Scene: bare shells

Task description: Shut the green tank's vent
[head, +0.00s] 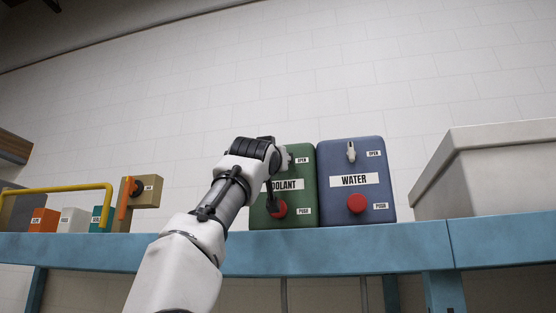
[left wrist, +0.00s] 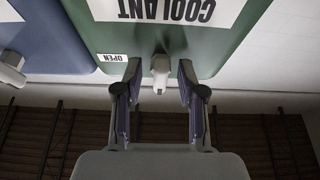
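The green tank (head: 304,183), labelled COOLANT, stands on the blue bench, left of the blue tank. Its vent is a pale lever (head: 285,158) near the top, beside an OPEN label; my gripper partly covers it. In the left wrist view, which is upside down, the lever (left wrist: 160,70) lies between the fingers of my left gripper (left wrist: 159,80). These fingers are open, one on each side, with gaps to the lever. In the head view my left gripper (head: 268,150) is at the tank's upper left, its fingertips mostly hidden. My right gripper is not in view.
The blue WATER tank (head: 329,205) has its own lever (head: 351,151) and red button (head: 357,203). The green tank's red button (head: 279,209) is partly covered. A grey bin (head: 490,175) stands right; a yellow rail (head: 60,188) and small boxes left.

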